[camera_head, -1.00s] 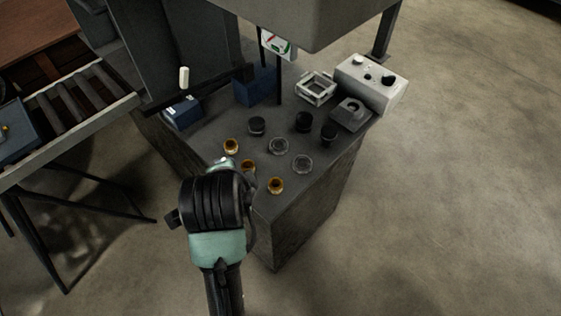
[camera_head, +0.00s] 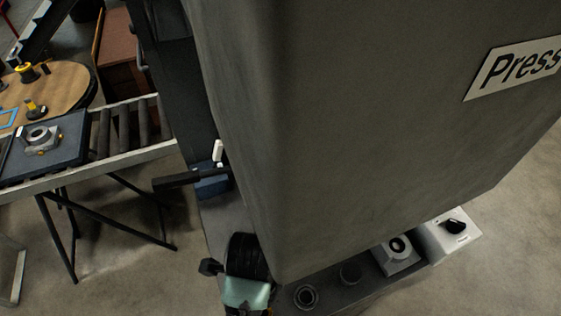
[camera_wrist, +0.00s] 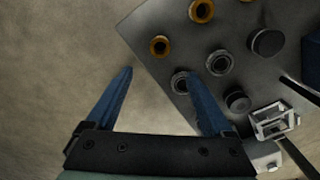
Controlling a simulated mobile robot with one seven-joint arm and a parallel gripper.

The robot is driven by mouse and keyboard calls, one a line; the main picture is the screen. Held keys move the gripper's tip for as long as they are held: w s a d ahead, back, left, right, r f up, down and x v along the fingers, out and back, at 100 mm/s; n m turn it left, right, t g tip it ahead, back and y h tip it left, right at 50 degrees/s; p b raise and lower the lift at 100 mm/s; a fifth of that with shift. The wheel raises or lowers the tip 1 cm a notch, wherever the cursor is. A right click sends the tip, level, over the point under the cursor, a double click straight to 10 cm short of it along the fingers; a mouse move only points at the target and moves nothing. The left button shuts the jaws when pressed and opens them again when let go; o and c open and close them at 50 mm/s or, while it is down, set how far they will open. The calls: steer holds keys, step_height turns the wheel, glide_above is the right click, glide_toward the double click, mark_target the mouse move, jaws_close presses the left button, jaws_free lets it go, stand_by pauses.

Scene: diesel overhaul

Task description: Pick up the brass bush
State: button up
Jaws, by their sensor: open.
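The nearest brass bush (camera_wrist: 160,46) lies close to the bench edge. The head view shows no brass bush on the bench and hides my fingers behind the press housing and my arm.
Grey rings (camera_wrist: 219,62) and black round parts (camera_wrist: 267,43) stand near the bushes. A square open frame (camera_wrist: 270,122) is at right. The large grey press housing (camera_head: 360,120) hangs over the bench. A roller conveyor (camera_head: 130,128) is at left.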

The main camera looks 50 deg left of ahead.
steer(key=f, duration=0.6)
steer(key=shift+s+f, duration=0.35)
steer(key=shift+f, duration=0.05)
steer(key=shift+w+a+f+p, duration=0.1)
steer(key=shift+w+f+p, duration=0.1)
steer(key=shift+f, duration=1.25)
steer(key=shift+w+f+p, duration=0.1)
steer(key=shift+f+p, duration=0.1)
steer(key=shift+f, duration=1.25)
jaws_close()
